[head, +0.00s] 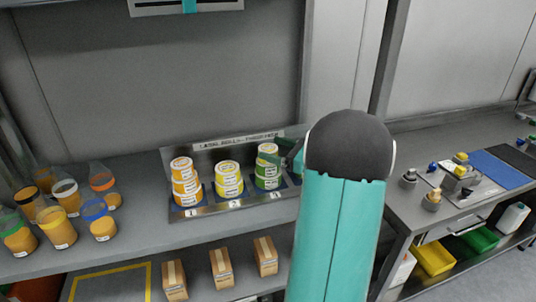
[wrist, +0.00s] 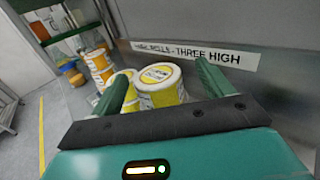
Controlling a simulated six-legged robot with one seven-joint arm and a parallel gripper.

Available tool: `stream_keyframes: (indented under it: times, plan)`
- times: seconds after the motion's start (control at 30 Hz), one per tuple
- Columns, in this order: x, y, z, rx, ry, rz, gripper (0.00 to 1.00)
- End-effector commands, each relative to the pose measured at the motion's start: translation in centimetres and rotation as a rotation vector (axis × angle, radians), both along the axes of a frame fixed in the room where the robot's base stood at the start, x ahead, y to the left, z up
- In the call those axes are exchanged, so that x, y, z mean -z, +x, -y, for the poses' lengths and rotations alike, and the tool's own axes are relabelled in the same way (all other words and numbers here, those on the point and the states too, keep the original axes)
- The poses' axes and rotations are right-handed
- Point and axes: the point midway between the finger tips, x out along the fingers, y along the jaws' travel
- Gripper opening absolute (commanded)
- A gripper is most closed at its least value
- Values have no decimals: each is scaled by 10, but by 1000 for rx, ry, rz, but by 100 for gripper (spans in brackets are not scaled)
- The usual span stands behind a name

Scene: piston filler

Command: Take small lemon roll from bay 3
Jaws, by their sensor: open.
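Label rolls stand in a metal rack (head: 235,203) on the counter. The left stack (head: 185,183) is orange-yellow and the middle stack (head: 228,180) is yellow. The right stack (head: 267,170) has a pale top and looks partly green in the head view. My gripper (head: 291,158) is open at the right side of this stack, partly hidden by my arm. In the wrist view, a white and yellow roll (wrist: 160,84) lies ahead between the open fingers of my gripper (wrist: 163,86). Contact cannot be told. Its lower part is hidden by my gripper.
The rack's back panel carries a sign (head: 237,141) close behind the stacks. Several filled cups (head: 66,196) stand at the left of the counter. Cartons (head: 222,267) stand on the lower shelf. Another bench (head: 420,222) is at right.

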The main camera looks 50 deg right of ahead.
Motion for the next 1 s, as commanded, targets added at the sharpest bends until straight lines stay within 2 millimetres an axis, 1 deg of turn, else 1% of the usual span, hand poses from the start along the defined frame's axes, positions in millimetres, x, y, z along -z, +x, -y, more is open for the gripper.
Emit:
stream_keyframes:
  times: [0.1,0.23,0.3,0.47,0.5,0.57,0.6,0.67,0.7,0.77,1.0]
  plan:
    - [1,17,-10,-3,-1,0,79]
    - [1,35,-16,-1,-1,1,79]
    - [1,39,-16,0,-1,0,79]
    - [1,39,-16,1,-1,0,79]
    - [1,39,-16,1,-1,0,77]
    - [1,39,-16,1,-1,0,66]
    - [1,39,-16,1,-1,0,58]
    - [1,39,-16,1,-1,0,46]
    - [1,39,-16,1,-1,0,38]
    - [1,39,-16,1,-1,0,28]
    - [1,39,-16,1,-1,0,28]
